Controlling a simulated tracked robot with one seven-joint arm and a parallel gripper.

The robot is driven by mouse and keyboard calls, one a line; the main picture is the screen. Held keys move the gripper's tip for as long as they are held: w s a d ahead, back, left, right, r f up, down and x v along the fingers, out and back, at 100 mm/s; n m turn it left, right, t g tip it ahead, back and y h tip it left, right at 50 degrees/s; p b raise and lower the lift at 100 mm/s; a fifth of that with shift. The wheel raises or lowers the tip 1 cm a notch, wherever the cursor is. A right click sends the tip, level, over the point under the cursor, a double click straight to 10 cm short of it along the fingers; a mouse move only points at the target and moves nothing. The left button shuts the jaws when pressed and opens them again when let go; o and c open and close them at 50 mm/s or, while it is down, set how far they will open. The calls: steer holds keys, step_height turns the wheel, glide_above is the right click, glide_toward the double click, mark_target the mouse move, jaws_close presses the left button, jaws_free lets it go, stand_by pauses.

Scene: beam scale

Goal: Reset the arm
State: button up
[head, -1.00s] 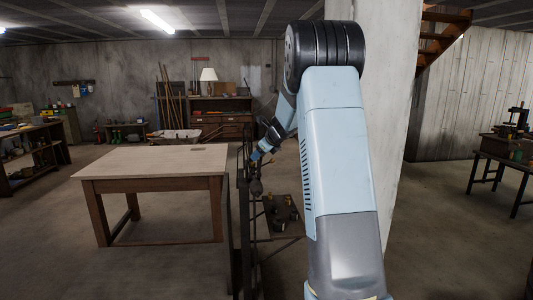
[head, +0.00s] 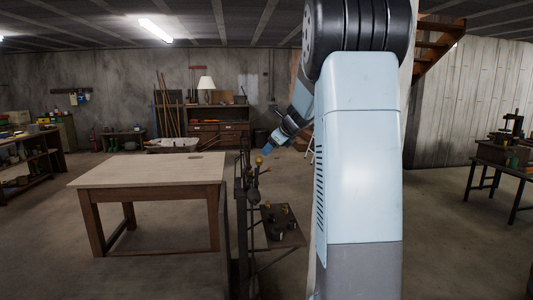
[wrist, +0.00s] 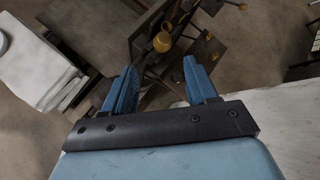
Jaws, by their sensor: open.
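My gripper (wrist: 158,92) is open, with two blue fingers spread apart and nothing between them in the wrist view. In the head view my gripper (head: 268,149) is small and partly hidden behind my own arm, in the air beside the beam scale. The dark metal beam scale (head: 242,215) stands right of the wooden table. A yellow ball-like part (head: 259,160) shows on it, just below my gripper. The wrist view also shows a yellow part (wrist: 162,42) beyond the fingers; they appear apart from it. My arm hides part of the scale's right side.
The wooden table (head: 140,171) is bare except for a small flat item near its far edge. A dark platform (head: 283,226) with several weights is right of the scale. A workbench (head: 505,160) stands far right. Open floor lies around the table.

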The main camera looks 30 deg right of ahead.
steer(key=shift+s+d+r, duration=0.1)
steer(key=shift+s+r, duration=0.35)
steer(key=shift+s, duration=0.1)
steer(key=s+a+r+n+g, duration=0.2)
steer(key=s+a+n, duration=1.3)
steer(key=s, duration=0.4)
steer(key=s+a+f+n+g+h, duration=0.1)
steer(key=s+a+f+n, duration=0.1)
steer(key=s+n, duration=0.5)
steer(key=s+a+f+n+g, duration=0.1)
steer(key=s+a+f+n, duration=0.2)
steer(key=s+n, duration=0.4)
steer(key=shift+s+a+f+h, duration=0.4)
steer(key=shift+s+f, duration=0.25)
steer(key=shift+s, duration=2.55)
